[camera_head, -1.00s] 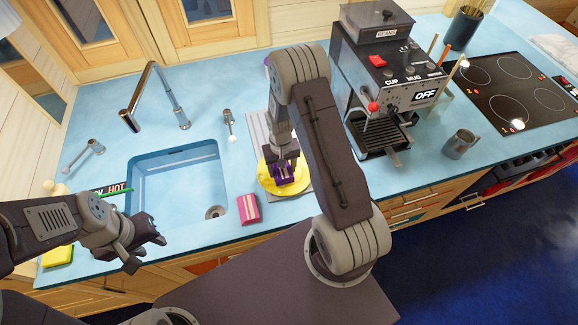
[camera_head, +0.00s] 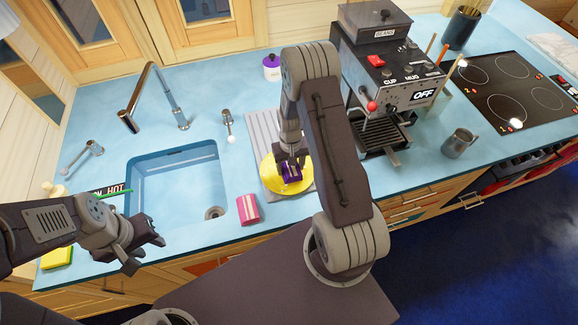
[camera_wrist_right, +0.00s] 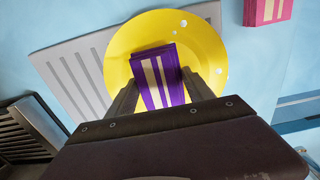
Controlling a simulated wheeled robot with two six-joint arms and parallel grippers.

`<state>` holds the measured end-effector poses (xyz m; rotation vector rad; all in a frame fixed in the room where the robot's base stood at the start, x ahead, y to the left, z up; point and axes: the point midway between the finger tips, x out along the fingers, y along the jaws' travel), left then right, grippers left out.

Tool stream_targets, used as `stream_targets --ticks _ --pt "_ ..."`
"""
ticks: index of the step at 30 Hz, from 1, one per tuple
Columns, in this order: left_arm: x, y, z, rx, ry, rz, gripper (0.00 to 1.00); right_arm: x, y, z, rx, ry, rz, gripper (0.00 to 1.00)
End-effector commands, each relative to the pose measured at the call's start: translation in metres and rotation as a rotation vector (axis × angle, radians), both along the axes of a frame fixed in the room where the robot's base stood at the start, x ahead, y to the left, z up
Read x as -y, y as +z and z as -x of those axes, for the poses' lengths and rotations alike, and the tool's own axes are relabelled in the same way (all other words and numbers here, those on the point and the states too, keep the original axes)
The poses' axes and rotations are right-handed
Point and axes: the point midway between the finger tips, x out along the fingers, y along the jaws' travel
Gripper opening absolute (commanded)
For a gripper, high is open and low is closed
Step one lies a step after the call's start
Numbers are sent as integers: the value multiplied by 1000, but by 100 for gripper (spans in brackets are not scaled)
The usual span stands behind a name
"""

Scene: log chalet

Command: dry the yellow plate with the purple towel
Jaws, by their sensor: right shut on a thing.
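The yellow plate (camera_head: 268,178) lies on the grey ribbed mat (camera_head: 262,125) right of the sink. A few pale drops show on the plate (camera_wrist_right: 208,45) in the right wrist view. The folded purple towel (camera_head: 291,173) with cream stripes is over the plate; the towel also shows in the wrist view (camera_wrist_right: 170,58). My right gripper (camera_head: 290,160) is shut on the towel, pointing down; its fingers flank it in the wrist view (camera_wrist_right: 160,88). Whether the towel touches the plate is hard to tell. My left gripper (camera_head: 144,254) is open and empty by the sink's front left.
A pink striped cloth (camera_head: 248,209) stands between sink (camera_head: 180,185) and plate. A purple-lidded jar (camera_head: 271,68) stands behind. A yellow sponge (camera_head: 57,257) lies at the left.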

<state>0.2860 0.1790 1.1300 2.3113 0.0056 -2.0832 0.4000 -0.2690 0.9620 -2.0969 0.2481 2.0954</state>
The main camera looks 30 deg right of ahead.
Motion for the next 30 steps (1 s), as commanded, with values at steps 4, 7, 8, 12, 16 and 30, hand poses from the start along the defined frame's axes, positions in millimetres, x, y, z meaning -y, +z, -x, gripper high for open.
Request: stream_targets --ticks 4,7,8,12,16,30 --pt "0 2 0 0 0 0 37 -13 2 -3 -1 3 0 28" --pt "0 3 0 0 0 0 37 -19 3 -4 0 1 0 28" --pt "0 3 0 0 0 0 37 -19 3 -4 0 1 0 28" --pt "0 2 0 0 0 0 37 -18 3 -4 0 0 0 28" --pt "0 7 0 0 0 0 37 -18 7 -5 1 0 0 28" --pt "0 55 0 0 0 0 37 -18 65 -4 0 0 0 28"
